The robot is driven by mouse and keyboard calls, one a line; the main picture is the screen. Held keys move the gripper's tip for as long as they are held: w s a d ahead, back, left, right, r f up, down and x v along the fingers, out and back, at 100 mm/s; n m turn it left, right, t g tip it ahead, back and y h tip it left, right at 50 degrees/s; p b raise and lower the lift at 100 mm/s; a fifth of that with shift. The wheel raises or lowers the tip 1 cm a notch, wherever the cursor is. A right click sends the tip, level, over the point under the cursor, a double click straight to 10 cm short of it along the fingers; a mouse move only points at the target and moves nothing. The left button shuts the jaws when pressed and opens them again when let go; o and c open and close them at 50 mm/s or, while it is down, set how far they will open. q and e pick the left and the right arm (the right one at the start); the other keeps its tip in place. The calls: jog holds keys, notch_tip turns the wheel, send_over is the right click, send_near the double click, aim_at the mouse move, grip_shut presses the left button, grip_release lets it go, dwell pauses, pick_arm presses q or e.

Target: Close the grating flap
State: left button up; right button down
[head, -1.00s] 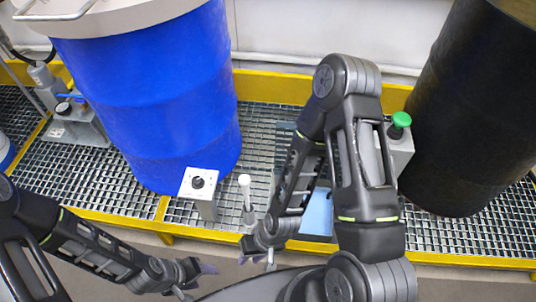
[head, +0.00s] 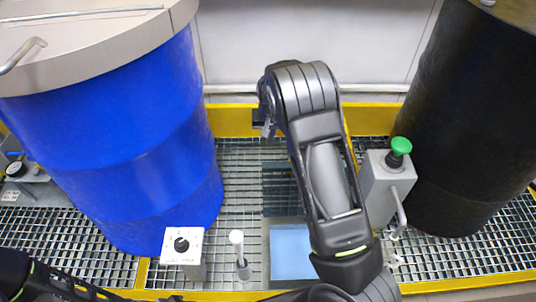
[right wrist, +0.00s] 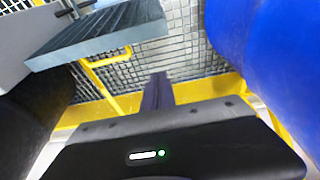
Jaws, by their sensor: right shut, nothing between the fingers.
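The grating flap (right wrist: 100,38) shows in the right wrist view as a raised grey slab with a ribbed face, at the upper left. In the head view my right arm covers most of that area, and I cannot make the flap out clearly. An opening in the grating (head: 278,188) shows left of the arm. My right gripper (head: 266,128) is by the back yellow rail, beyond the opening. Its fingers show shut and empty in the right wrist view (right wrist: 157,92), below and right of the flap, apart from it. My left gripper is out of view.
A blue drum (head: 125,150) stands left and a black drum (head: 460,120) right. A white-knobbed lever (head: 238,245) and a switch post (head: 182,246) stand in front. A light blue panel (head: 291,252) lies near the opening.

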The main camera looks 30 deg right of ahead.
jog(key=shift+f, duration=0.15)
jog(key=x, duration=1)
jog(key=shift+s+a+r+p, duration=0.1)
jog(key=shift+s+a, duration=0.25)
jog(key=shift+s, duration=0.25)
jog(key=shift+s+a+r+p, duration=0.1)
jog(key=shift+s+a, duration=0.25)
jog(key=shift+s, duration=0.25)
jog(key=shift+s+a+p, duration=0.1)
jog(key=shift+s+a, duration=0.25)
jog(key=shift+s, duration=0.25)
